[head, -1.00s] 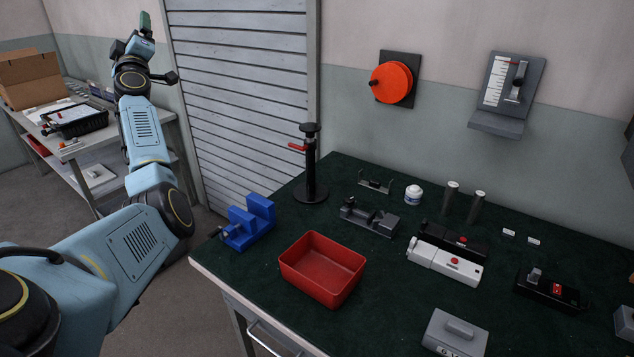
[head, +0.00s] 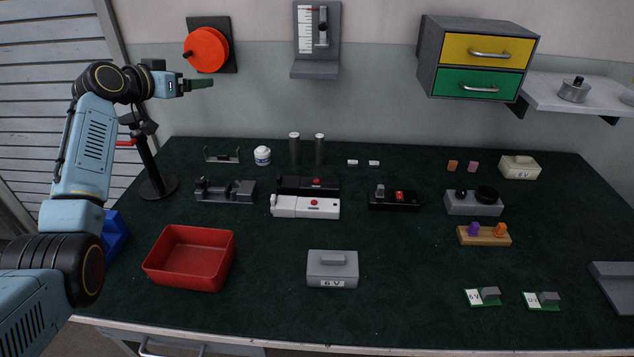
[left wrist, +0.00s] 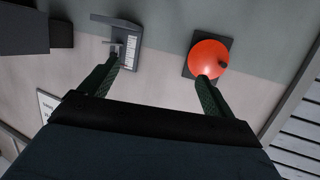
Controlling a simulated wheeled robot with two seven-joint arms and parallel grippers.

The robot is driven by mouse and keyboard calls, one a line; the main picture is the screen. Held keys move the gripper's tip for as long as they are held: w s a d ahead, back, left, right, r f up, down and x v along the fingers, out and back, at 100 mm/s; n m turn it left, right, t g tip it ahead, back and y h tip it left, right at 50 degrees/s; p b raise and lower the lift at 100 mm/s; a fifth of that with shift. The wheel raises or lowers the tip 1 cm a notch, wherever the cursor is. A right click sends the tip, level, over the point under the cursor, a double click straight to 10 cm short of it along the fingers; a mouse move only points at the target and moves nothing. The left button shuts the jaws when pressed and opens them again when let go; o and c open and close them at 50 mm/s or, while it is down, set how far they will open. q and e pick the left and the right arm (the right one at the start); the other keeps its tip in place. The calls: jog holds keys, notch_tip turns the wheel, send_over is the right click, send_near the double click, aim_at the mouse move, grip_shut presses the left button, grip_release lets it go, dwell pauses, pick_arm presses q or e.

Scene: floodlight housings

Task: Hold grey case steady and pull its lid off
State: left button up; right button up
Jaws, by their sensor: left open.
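The grey case (head: 331,272) marked "6V" lies on the dark green table mat near the front middle in the head view. Its lid (head: 333,259), with a raised block handle, sits on top of it. My left gripper (head: 201,84) is raised at the upper left, in front of the orange wall disc and well away from the case. In the left wrist view my left gripper (left wrist: 160,85) has its two green fingers wide apart with nothing between them. My right gripper is not in view.
A red tray (head: 160,270) stands left of the case. White (head: 305,208) and black (head: 394,198) flashlight-like housings lie behind it. Small green boards (head: 483,297) lie at right. A black stand (head: 150,165) rises at left. The mat around the case is clear.

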pick_arm(q)
jog(key=s+d+f+m+g+h, duration=0.1)
jog(key=d+f+m+g, duration=0.2)
jog(key=d, duration=0.4)
jog(key=s+d+f+m+g+h, duration=0.1)
jog(key=s+d+f+m+g, duration=0.1)
jog(key=d+f, duration=0.35)
jog(key=m+g+y, duration=0.6)
jog(key=m+g, duration=0.3)
send_over(323, 256)
jog(key=f, duration=1.1)
jog(key=shift+w+f, duration=0.35)
jog(key=shift+s+f+y, duration=0.2)
jog(key=shift+s+y, duration=0.1)
jog(key=shift+y, duration=0.1)
jog(key=shift+s+f, duration=0.1)
jog(key=shift+f, duration=0.25)
notch_tip(323, 256, down, 11)
jog(key=shift+f, duration=0.1)
jog(key=c, duration=1)
jog(key=o, duration=1)
